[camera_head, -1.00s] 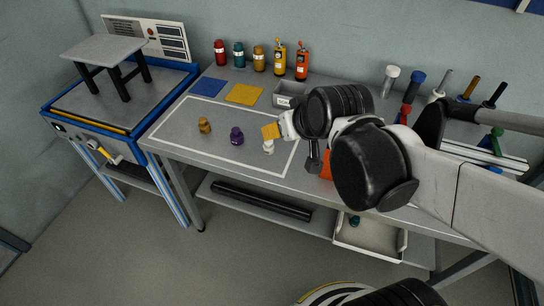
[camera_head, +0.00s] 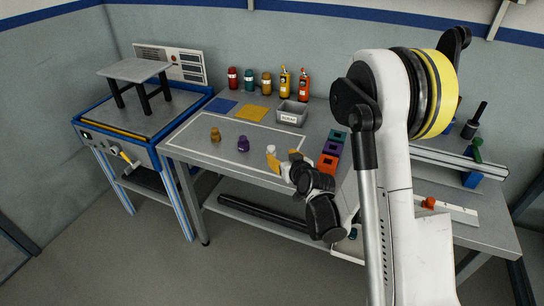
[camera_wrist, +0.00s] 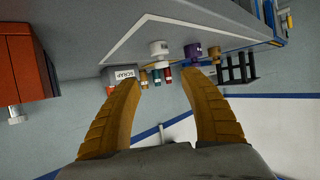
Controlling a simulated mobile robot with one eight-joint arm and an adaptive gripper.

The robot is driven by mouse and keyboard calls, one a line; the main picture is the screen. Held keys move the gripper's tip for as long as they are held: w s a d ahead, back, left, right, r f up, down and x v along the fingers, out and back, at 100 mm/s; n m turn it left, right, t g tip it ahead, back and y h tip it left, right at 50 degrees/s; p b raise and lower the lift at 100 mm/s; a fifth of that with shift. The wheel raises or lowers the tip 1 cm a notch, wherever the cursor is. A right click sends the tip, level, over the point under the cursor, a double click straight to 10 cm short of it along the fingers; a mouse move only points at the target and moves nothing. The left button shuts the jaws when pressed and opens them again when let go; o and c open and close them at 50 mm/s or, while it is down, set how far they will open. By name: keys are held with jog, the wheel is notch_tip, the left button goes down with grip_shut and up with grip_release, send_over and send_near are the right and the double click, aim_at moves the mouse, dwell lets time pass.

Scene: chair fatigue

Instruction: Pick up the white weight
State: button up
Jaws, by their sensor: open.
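The white weight (camera_head: 271,149) stands on the grey table inside the white outlined area, at its right side. In the wrist view the white weight (camera_wrist: 159,48) is ahead of the fingertips, roughly in line with the gap between them. My gripper (camera_head: 282,156) has orange fingers spread open, close to the weight on its front-right side. The wrist view shows both fingers (camera_wrist: 164,80) apart with nothing between them. One finger partly covers the lower part of the weight in the head view.
A purple weight (camera_head: 243,144) and a gold weight (camera_head: 215,134) stand left of the white one. A grey scrap bin (camera_head: 292,114) and several bottles stand behind. Coloured blocks (camera_head: 331,150) sit to the right, near my arm. The outlined area between the weights is clear.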

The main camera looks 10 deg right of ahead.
aim_at(272, 149)
jog(key=x, duration=0.4)
jog(key=shift+w+f, duration=0.2)
jog(key=shift+w, duration=0.05)
jog(key=b+x, duration=0.3)
jog(key=x, duration=0.2)
jog(key=shift+w+a, duration=0.2)
jog(key=shift+w, duration=0.2)
grip_shut()
